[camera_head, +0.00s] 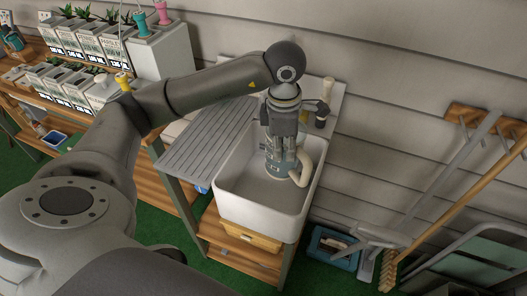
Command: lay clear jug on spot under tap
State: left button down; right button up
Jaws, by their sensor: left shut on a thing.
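My left gripper (281,146) reaches down over the white sink (244,207) and is shut on the clear jug (279,168). The jug looks bluish-grey, with a cream curved handle (303,166) on its right side. It is inside the sink's outline in the picture; I cannot tell whether it touches the bottom. The gripper and wrist hide its upper part. A dark and brass fitting that looks like the tap (322,113) stands at the sink's back edge, right of my gripper. The spot under the tap is not clearly visible. My right gripper is not in view.
A grey ribbed drainboard (205,137) adjoins the sink on the left. Potted plants in white boxes (108,45) fill a wooden shelf at upper left. A wooden-handled broom (456,208) and other tools lean at right. A blue crate (331,243) sits on the green floor.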

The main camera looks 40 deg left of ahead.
pick_arm(q)
jog(key=w+a+f+n+b, duration=0.1)
jog(key=n, duration=0.3)
jog(key=w+a+f+n+b, duration=0.1)
jog(key=f+n+b, duration=0.1)
jog(key=n, duration=0.2)
jog(key=a+f+n+b, duration=0.1)
jog(key=a+f+n, duration=0.1)
jog(key=n, duration=0.3)
jog(key=shift+w+a+f+y+b, duration=0.1)
jog(key=shift+w+f+y+b, duration=0.05)
jog(key=shift+w+y+b, duration=0.2)
jog(key=n, duration=0.2)
jog(key=a+f+n, duration=0.1)
jog(key=shift+w+b, duration=0.25)
jog(key=shift+b, duration=0.1)
jog(key=shift+f, duration=0.25)
jog(key=w+a+f+p, duration=0.1)
jog(key=w+f+p, duration=0.2)
jog(key=f, duration=1.1)
jog(key=shift+w, duration=0.45)
jog(key=shift+f, duration=0.1)
